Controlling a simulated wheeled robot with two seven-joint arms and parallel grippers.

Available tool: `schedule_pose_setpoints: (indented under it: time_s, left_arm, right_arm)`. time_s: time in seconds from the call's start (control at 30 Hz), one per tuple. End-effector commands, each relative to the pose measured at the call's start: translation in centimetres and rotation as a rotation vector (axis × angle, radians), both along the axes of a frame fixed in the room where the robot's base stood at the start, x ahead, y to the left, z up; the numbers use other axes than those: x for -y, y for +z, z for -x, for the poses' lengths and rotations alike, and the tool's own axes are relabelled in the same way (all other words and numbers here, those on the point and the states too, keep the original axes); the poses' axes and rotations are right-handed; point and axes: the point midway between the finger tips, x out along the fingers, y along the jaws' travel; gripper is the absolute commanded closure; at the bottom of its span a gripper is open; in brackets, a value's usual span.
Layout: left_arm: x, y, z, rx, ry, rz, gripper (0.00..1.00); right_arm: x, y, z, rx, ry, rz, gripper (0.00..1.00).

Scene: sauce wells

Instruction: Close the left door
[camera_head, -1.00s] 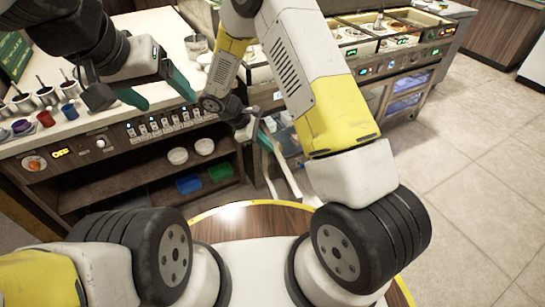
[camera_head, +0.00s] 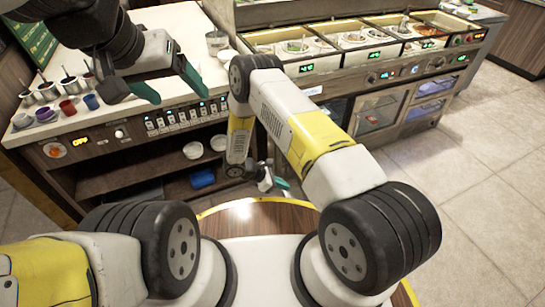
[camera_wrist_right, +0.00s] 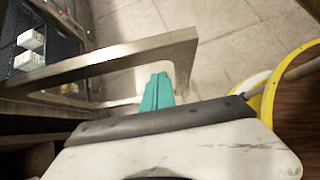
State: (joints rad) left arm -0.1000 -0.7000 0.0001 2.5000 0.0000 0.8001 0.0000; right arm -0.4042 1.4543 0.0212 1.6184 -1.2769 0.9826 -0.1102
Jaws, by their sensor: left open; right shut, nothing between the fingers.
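The left door (camera_wrist_right: 130,55) is a metal-framed panel that stands open in the right wrist view, jutting out from the cabinet at left. In the head view my right arm hides most of that place, and a dark opening (camera_head: 334,108) shows beside it. My right gripper (camera_head: 282,184) is low by the cabinet front, its fingers shut and empty. In the right wrist view its teal fingertips (camera_wrist_right: 157,92) overlap the door's frame near the free edge; I cannot tell whether they touch. My left gripper (camera_head: 175,90) is open and empty above the left counter.
A closed glass door (camera_head: 377,112) is right of the opening, below the sauce wells (camera_head: 345,40). Cups (camera_head: 68,108) stand on the left counter. White bowls (camera_head: 193,150) and a blue container (camera_head: 202,178) are on the shelves below. The tiled floor (camera_head: 480,150) at right is clear.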

Motion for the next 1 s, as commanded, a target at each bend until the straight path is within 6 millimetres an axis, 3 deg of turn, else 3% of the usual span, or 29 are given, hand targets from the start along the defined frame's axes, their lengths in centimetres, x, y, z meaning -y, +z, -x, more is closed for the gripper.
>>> schedule_pose_setpoints:
  time_s: [0.07,0.3,0.87,1.0]
  left_arm:
    - [0.0,0.0,0.0,0.000,0.000,0.000,0.24]
    - [0.0,0.0,0.0,0.000,0.000,0.000,0.24]
    - [0.0,0.0,0.0,0.000,0.000,0.000,0.24]
    - [0.0,0.0,0.0,0.000,0.000,0.000,0.24]
  right_arm:
    - [1.2,-1.3,-0.2,-0.001,-0.003,0.000,1.00]
    - [4.3,-1.1,-0.9,0.002,-0.002,0.000,1.00]
    - [5.3,-1.1,-1.1,0.002,0.002,-0.001,1.00]
    - [6.3,-1.1,-1.5,0.002,0.020,0.002,1.00]
